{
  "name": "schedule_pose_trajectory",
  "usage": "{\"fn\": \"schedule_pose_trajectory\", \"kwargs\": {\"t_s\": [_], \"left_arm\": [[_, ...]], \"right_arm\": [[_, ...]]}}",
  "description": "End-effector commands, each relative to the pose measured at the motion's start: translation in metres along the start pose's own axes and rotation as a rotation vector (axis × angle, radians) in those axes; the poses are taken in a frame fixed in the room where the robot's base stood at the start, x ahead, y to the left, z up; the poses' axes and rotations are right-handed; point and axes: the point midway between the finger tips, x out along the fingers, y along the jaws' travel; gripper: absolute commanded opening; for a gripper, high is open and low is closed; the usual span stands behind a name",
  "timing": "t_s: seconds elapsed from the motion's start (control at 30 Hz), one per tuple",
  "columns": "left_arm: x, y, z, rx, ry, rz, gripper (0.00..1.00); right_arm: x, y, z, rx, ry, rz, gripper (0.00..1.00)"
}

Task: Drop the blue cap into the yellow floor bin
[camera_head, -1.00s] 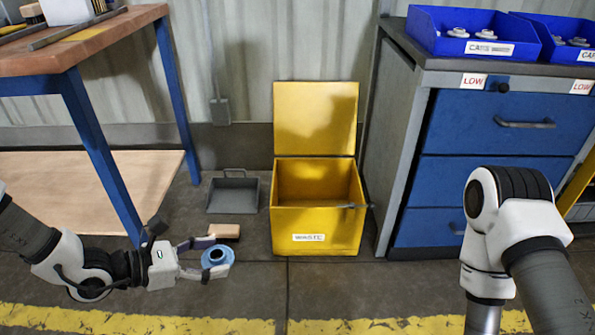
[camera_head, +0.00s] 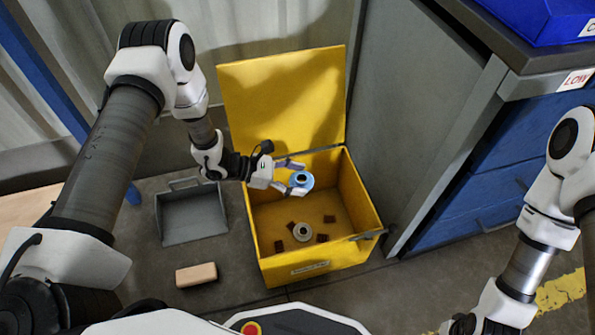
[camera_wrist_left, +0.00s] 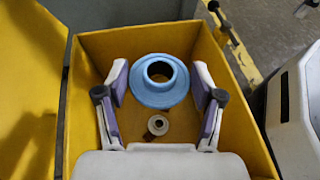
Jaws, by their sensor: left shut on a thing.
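The blue cap (camera_head: 303,188) is a round ring with a central hole. My left gripper (camera_head: 292,177) is shut on it and holds it over the open yellow floor bin (camera_head: 335,252). In the left wrist view the cap (camera_wrist_left: 160,97) sits between the two fingers, with the bin's yellow walls (camera_wrist_left: 92,48) around it. The bin's lid (camera_head: 285,95) stands open at the back. A pale ring-shaped part (camera_head: 303,232) and several small dark brown pieces lie on the bin floor. My right arm shows at the right, but its fingers are out of view.
A grey dustpan-like tray (camera_head: 192,213) lies on the floor left of the bin. A tan block (camera_head: 196,275) lies in front of that tray. A grey and blue drawer cabinet (camera_head: 430,150) stands close on the bin's right, with a blue parts box (camera_head: 520,15) on top.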

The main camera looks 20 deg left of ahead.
Motion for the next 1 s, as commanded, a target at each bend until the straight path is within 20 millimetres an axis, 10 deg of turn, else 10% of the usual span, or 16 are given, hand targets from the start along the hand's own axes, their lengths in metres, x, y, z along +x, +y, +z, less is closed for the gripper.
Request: {"fn": "schedule_pose_trajectory", "kwargs": {"t_s": [0.4, 0.7, 0.8, 1.0], "left_arm": [[0.020, 0.000, -0.051, -0.001, 0.001, 0.002, 0.46], [0.021, 0.000, -0.053, -0.001, 0.001, 0.003, 0.46], [0.021, 0.000, -0.053, -0.001, 0.001, 0.003, 0.96], [0.021, 0.000, -0.053, -0.001, 0.001, 0.003, 0.97]], "right_arm": [[0.042, 0.000, 0.000, 0.000, 0.000, 0.000, 0.00], [0.042, 0.000, 0.000, 0.000, 0.000, 0.000, 0.00], [0.042, 0.000, 0.000, 0.000, 0.000, 0.000, 0.00], [0.042, 0.000, 0.000, 0.000, 0.000, 0.000, 0.00]]}}
